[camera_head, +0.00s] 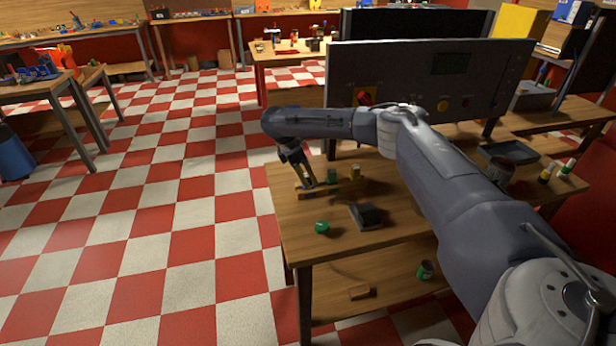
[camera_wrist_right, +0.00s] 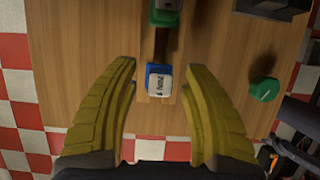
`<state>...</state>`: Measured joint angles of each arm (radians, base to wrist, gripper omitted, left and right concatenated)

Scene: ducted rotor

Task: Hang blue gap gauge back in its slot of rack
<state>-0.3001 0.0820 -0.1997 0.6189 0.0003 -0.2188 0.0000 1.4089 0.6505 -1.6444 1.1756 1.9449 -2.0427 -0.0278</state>
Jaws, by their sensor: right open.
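The blue gap gauge (camera_wrist_right: 159,82), a blue block with a white lettered face, is at the end of the wooden rack (camera_head: 345,187) in the right wrist view. I cannot tell whether it is seated in its slot. My right gripper (camera_wrist_right: 163,125) is open, with one yellow finger on each side of the gauge and visible gaps between. In the head view, my right gripper (camera_head: 309,184) points down at the rack's left end, and the blue gauge cannot be made out there. A green gauge (camera_head: 332,176) and a yellow gauge (camera_head: 355,171) stand farther along the rack. My left gripper is not in view.
A loose green piece (camera_head: 322,228) lies near the table's front left. A dark box (camera_head: 366,216) sits to its right. A grey panel with knobs (camera_head: 430,85) stands behind the rack. The wooden tabletop (camera_head: 300,250) is bare at its front left edge.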

